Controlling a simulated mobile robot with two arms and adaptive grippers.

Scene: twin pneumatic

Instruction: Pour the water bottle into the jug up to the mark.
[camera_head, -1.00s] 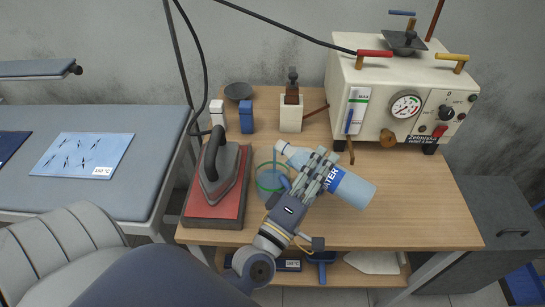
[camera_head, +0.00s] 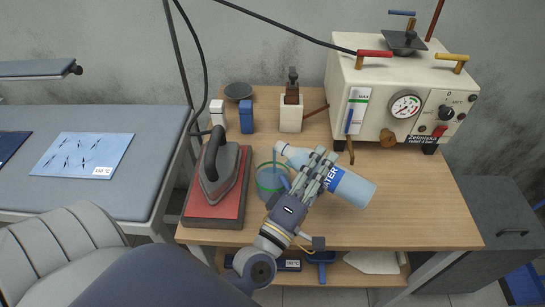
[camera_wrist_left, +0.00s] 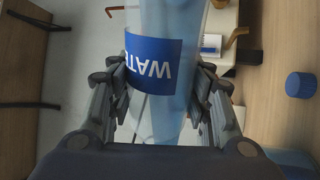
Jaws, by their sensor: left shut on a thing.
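The water bottle (camera_head: 357,191) is clear light blue with a blue WATER label. It is tilted, with its neck at the upper left near the jug. My left gripper (camera_head: 322,168) is shut around its middle; the wrist view shows the fingers (camera_wrist_left: 160,95) on both sides of the bottle (camera_wrist_left: 185,30). The jug (camera_head: 259,190) is clear with a green rim and stands on the table, partly behind my gripper. Bluish liquid shows inside it, and a thin pale blue line runs down from the bottle mouth into it. The jug's mark cannot be made out. My right gripper is out of view.
An iron (camera_head: 222,167) stands on a red pad (camera_head: 198,205) close left of the jug. Behind are a blue box (camera_head: 246,117), a white box (camera_head: 217,113) and a white container (camera_head: 291,118). A steam machine (camera_head: 375,95) stands behind right. The right table front (camera_head: 430,225) is clear.

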